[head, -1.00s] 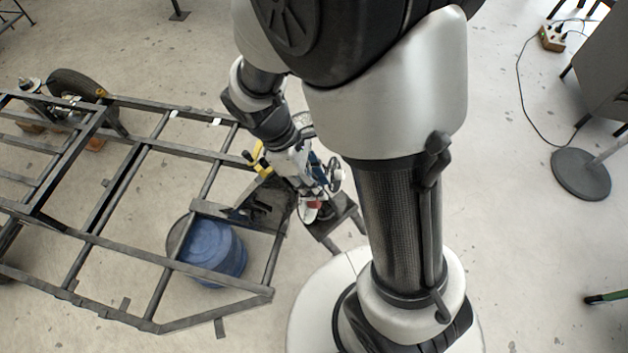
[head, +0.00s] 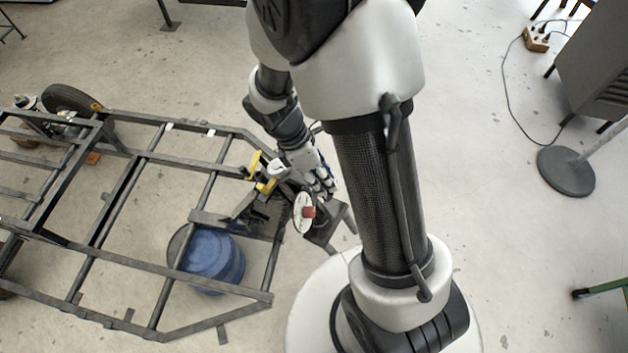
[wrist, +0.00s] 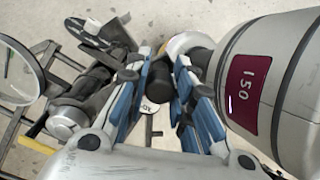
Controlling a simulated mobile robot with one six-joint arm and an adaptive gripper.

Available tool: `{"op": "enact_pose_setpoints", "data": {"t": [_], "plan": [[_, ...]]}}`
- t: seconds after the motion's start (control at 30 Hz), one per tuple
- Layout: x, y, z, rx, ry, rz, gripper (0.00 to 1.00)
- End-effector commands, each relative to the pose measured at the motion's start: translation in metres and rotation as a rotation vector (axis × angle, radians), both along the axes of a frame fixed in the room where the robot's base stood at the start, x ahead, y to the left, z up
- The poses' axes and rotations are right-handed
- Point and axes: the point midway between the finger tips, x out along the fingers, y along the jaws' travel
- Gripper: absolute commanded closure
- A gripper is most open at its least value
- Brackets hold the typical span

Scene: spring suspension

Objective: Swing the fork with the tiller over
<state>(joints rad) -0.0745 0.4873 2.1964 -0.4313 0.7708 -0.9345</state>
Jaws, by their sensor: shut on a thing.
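My gripper (head: 322,183) is at the right end of the black frame, beside a white round piece with a red patch (head: 304,213). In the wrist view its blue-and-grey fingers (wrist: 158,82) are closed on a dark round grip (wrist: 157,88), which looks like the tiller's end. The fingers hide much of it. Dark metal arms and a bright cylinder (wrist: 68,121) lie left of the fingers; I cannot tell which part is the fork. Yellow parts (head: 263,172) sit by the frame's end, left of my gripper.
A large grey cylinder with a maroon "150" label (wrist: 255,95) is close on the right of the fingers. The black tube frame (head: 160,305) spreads leftward, with a blue drum (head: 215,262) under it. A stand (head: 330,228) is near my base.

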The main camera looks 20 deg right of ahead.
Motion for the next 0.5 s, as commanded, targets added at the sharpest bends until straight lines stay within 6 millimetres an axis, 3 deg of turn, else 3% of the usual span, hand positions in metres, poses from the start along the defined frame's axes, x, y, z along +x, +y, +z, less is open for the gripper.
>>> {"op": "enact_pose_setpoints", "data": {"t": [0.2, 0.5], "plan": [[0.016, -0.021, 0.007, 0.036, 0.053, 0.146, 1.00], [0.034, -0.036, 0.006, 0.070, 0.098, 0.287, 1.00]]}}
